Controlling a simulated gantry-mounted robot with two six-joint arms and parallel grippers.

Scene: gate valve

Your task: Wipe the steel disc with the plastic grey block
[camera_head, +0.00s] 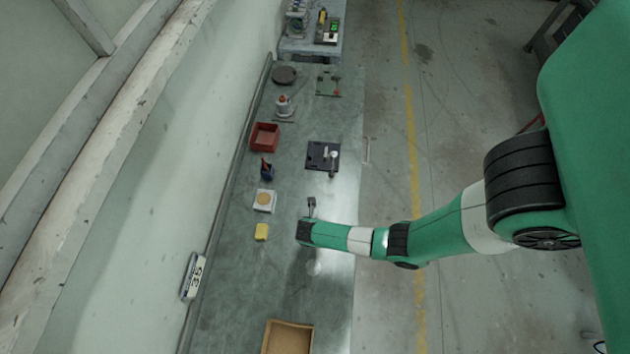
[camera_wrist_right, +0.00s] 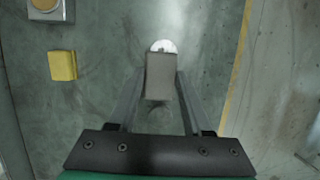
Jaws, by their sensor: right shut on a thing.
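The plastic grey block (camera_wrist_right: 160,84) is held between the two fingers of my right gripper (camera_wrist_right: 160,74) in the right wrist view. I cannot tell whether block and disc touch. My left gripper is not in view.
A yellow block (camera_head: 262,232) lies left of the arm's end, with a pale tray holding a round piece (camera_head: 264,200) beyond it. A red bin (camera_head: 264,137) and a dark plate (camera_head: 323,156) stand further up. A brown box (camera_head: 287,337) is at the near end.

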